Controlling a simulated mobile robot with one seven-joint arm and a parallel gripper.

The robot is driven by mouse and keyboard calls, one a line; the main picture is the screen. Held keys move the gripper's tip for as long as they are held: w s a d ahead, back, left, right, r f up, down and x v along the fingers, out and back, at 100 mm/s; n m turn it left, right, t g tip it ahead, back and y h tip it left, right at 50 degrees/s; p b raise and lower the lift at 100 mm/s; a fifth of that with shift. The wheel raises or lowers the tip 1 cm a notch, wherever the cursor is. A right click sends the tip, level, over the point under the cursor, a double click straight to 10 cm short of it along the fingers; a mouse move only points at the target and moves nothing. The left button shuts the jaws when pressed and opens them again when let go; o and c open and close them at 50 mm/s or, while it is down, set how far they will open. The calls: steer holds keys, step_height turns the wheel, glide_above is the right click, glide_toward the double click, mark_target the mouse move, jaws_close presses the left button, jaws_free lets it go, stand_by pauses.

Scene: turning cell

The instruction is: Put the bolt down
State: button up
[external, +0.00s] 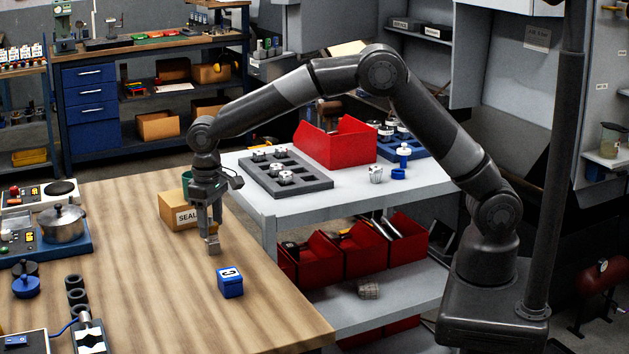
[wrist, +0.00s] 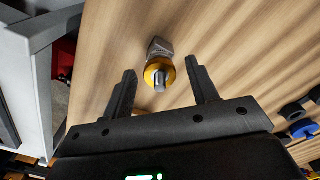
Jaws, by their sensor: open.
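The bolt (wrist: 159,48) is in the wrist view, a grey block-like head with a yellow ring and a short grey shaft end facing the camera. In the external view a small grey piece, the bolt (external: 213,246), stands at the wooden table top, just below the fingers. My gripper (external: 209,222) points down over the table with its jaws open. In the wrist view the two fingers of my gripper (wrist: 163,77) lie on either side of the bolt, with visible gaps, and do not touch it.
A blue block marked C (external: 230,282) is on the table in front of the bolt. A cardboard box marked SEAL (external: 180,212) stands behind it. A pot (external: 62,222) is at the left. A grey cart (external: 350,201) with a red bin (external: 338,141) adjoins the table's right edge.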

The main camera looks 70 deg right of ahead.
step_height(320, 180, up, 11)
steer(key=shift+f, duration=0.15)
steer(key=s+d+r+t, duration=0.2)
steer(key=s+d+r, duration=0.3)
steer(key=s+d, duration=0.3)
steer(key=s+d+r+t, duration=0.1)
steer(key=s+d+r, duration=0.5)
steer(key=s, duration=0.5)
steer(key=s+d+f+t, duration=0.1)
steer(key=s+d+f, duration=0.2)
steer(key=s, duration=0.6)
steer(key=s+d+f+t, duration=0.1)
steer(key=s+d+f, duration=0.2)
steer(key=s, duration=0.7)
steer(key=shift+s+d+f+t, duration=0.15)
steer(key=shift+s+d+t, duration=0.15)
steer(key=shift+d, duration=0.15)
